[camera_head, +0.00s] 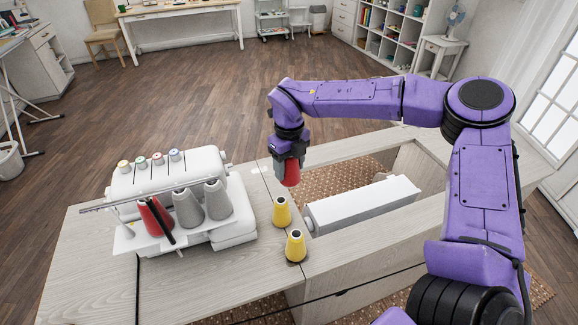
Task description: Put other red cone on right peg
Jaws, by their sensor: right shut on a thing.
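My right gripper (289,160) is shut on a red cone (290,174) and holds it above the cabinet, near the edge of its opening. The cone's upper part is hidden by the jaws. A white serger (165,175) stands on the cabinet to the left. Its rear stand holds a second red cone (152,218) at the left, then two grey cones (187,207) (215,200) to its right. A dark rod crosses in front of that red cone. An empty peg (128,229) seems to stand at the stand's left end. My left gripper is not in view.
Two yellow cones (282,212) (295,246) stand upright on the cabinet top (90,285), between the serger and the opening. The near left cabinet top is clear.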

